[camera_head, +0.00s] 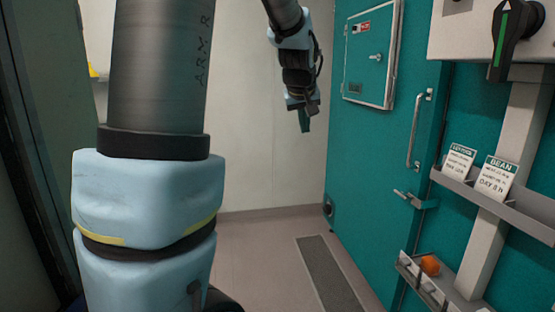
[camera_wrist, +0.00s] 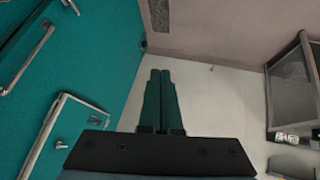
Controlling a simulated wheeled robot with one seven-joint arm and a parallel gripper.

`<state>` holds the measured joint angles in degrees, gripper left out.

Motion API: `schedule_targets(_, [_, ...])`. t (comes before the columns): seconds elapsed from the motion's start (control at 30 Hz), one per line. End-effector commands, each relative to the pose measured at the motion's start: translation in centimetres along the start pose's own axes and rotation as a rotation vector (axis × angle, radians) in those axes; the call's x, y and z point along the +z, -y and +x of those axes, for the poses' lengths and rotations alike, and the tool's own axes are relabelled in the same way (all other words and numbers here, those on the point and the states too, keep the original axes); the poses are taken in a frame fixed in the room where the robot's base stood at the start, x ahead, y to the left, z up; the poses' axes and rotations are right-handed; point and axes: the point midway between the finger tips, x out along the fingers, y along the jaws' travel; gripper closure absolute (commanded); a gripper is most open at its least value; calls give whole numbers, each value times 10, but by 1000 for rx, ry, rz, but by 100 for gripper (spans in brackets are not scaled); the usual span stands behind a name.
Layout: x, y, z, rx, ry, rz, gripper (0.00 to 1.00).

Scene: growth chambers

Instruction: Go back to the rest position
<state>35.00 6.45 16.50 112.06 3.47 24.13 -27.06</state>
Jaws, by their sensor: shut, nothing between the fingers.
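My gripper (camera_head: 304,120) hangs from my arm in the upper middle of the head view, pointing down in front of the pale wall. In the wrist view its two green fingers (camera_wrist: 160,75) lie side by side and touch, with nothing between them. It is in free air, apart from the teal chamber on its right. The large arm link at the left of the head view is mine and hides part of the wall and floor behind it.
The teal chamber door (camera_head: 390,155) has a vertical handle (camera_head: 415,130) and a small framed hatch (camera_head: 371,57). A shelf (camera_head: 520,212) holds two label cards, one reading BEAN (camera_head: 496,177). A lower tray (camera_head: 425,285) holds an orange object (camera_head: 430,265). A floor grate (camera_head: 328,272) lies below.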

Motion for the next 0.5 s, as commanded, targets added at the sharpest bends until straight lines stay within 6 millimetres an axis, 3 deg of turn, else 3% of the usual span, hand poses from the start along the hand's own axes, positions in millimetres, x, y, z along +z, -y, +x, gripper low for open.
schedule_targets(0.03, [28,30,7,-34,55,13,100])
schedule_targets(0.2, [125,105,16,-105,240,88,100])
schedule_targets(0.4, [224,161,4,-137,421,157,100])
schedule_targets(0.5, [253,173,-3,-139,473,176,100])
